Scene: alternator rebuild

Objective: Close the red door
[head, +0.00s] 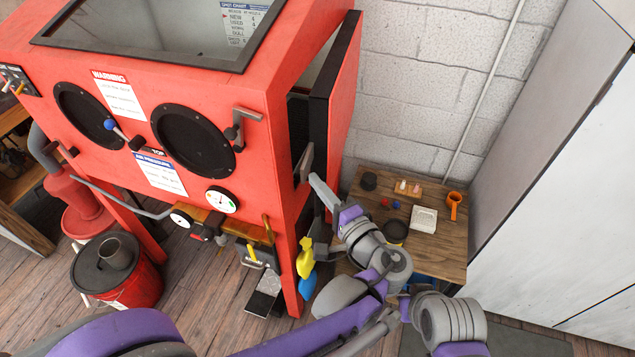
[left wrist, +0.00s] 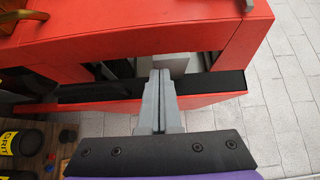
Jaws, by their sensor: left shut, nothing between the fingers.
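The red door (head: 343,85) on the right side of the red cabinet (head: 285,75) stands partly open. A dark gap shows between its black inner edge and the cabinet. In the left wrist view the door (left wrist: 215,102) lies across the picture, with its black edge toward the cabinet opening. My left gripper (head: 316,182) is shut and empty beside the door's lower part. In the left wrist view its fingers (left wrist: 160,82) reach across the door's edge toward the opening. I cannot tell whether they touch the door. My right gripper is not in view.
A small wooden table (head: 440,240) with several small items, including an orange cup (head: 454,200), stands right of the cabinet by the block wall (head: 420,90). A red bucket (head: 135,285) stands on the floor at the left. A grey latch handle (head: 243,122) sticks out from the cabinet front.

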